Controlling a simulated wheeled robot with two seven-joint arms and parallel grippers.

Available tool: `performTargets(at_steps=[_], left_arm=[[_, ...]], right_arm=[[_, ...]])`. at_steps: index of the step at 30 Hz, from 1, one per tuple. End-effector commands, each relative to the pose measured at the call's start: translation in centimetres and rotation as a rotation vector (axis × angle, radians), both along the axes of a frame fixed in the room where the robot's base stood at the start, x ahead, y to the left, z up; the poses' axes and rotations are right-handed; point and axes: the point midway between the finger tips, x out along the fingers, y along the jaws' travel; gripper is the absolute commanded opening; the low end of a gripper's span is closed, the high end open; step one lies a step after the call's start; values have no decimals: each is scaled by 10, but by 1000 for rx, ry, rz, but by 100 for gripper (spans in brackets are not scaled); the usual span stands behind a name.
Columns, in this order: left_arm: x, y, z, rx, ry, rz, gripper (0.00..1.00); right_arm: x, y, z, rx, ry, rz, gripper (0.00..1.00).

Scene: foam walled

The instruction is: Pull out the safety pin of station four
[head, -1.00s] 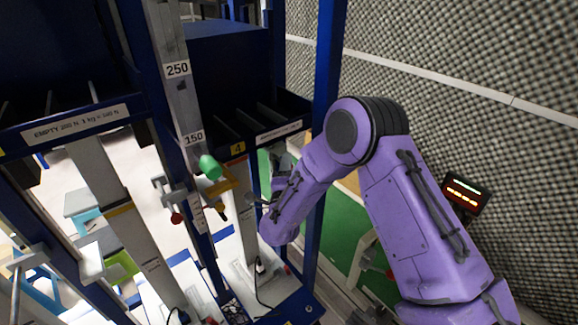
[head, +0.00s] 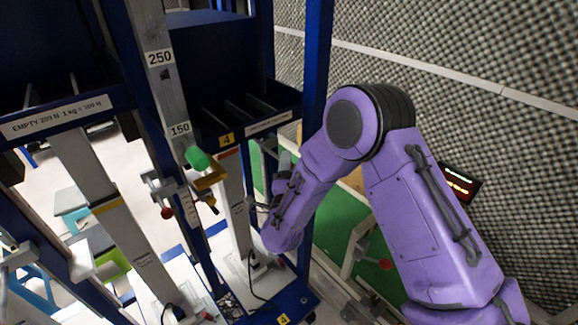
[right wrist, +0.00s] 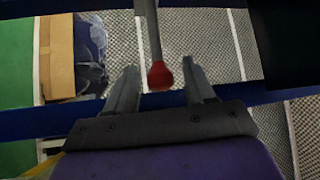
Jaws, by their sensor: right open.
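The yellow number 4 label (head: 227,140) of station four is on the blue frame in the head view. In the right wrist view a red ball knob (right wrist: 160,75) on a grey rod is between the two fingers of my right gripper (right wrist: 160,70). The fingers are apart, one on each side of the knob, with gaps to it. In the head view my right gripper (head: 257,204) is beside station four's pale column (head: 236,205), mostly hidden by my purple forearm. I cannot make out that knob there. My left gripper is not in view.
Another red knob (head: 167,212) hangs on a bracket left of station four. A blue post (head: 313,110) stands behind my arm. A lit display (head: 460,183) is at the right.

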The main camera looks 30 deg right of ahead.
Motion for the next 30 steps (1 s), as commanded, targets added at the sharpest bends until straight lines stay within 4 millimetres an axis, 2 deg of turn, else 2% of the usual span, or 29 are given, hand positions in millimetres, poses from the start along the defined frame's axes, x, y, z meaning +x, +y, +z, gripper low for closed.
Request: performTargets(at_steps=[6,12,16,23,25,26,28,29,30], left_arm=[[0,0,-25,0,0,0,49],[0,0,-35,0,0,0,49],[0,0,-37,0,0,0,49],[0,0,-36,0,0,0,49],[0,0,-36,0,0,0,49],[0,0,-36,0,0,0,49],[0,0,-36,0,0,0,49],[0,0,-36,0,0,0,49],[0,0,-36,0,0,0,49]], right_arm=[[-40,29,-15,-4,1,5,54],[-70,50,-19,-1,-1,3,54],[-78,55,-19,-1,0,1,54],[-79,56,-18,-1,0,0,54],[-79,55,-24,-9,22,4,54],[-80,54,-32,-24,58,11,54],[-88,50,-75,-95,243,50,54],[-95,48,-102,-139,363,79,54],[-112,44,-144,-202,546,128,54]])
